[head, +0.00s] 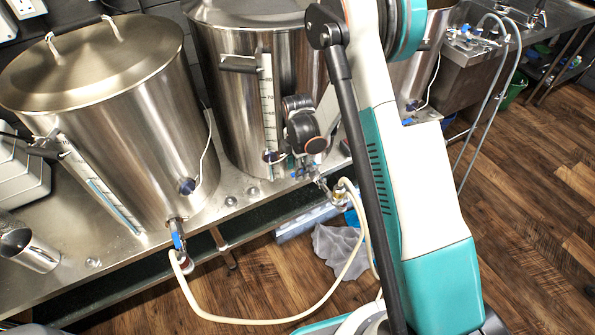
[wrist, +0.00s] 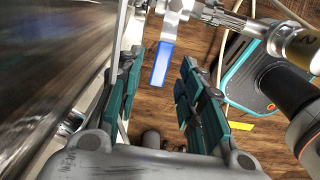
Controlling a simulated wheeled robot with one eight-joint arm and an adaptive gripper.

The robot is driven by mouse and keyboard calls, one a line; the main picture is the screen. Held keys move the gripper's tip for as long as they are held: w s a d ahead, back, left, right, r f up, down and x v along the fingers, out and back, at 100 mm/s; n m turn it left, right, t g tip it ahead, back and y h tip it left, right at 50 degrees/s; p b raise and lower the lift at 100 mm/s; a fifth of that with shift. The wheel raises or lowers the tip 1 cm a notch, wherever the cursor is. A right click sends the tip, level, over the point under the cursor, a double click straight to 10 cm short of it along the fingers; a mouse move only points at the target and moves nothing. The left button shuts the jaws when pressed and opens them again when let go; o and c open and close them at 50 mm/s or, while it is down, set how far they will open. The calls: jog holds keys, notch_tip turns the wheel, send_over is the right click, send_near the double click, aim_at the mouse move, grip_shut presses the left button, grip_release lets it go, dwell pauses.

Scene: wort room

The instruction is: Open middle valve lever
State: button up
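The middle steel kettle (head: 233,60) stands on the steel bench, partly behind my arm. Its outlet valve sits low at the front, and in the head view its lever is hard to make out behind my gripper (head: 303,168). In the wrist view the blue valve lever (wrist: 161,66) hangs from a metal valve fitting (wrist: 205,12). My gripper (wrist: 162,72) is open, with one teal-padded finger on each side of the lever near the fingertips. I see gaps on both sides of the lever; no contact shows.
The left kettle (head: 120,120) has its own valve with a blue lever (head: 177,240). A pale hose (head: 262,321) loops from there towards the middle valve. A crumpled grey bag (head: 340,248) lies below the bench. A steel cup (head: 30,250) lies on the bench. The wooden floor (head: 540,220) at right is clear.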

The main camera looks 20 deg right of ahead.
jog(key=shift+f, duration=0.45)
grip_shut()
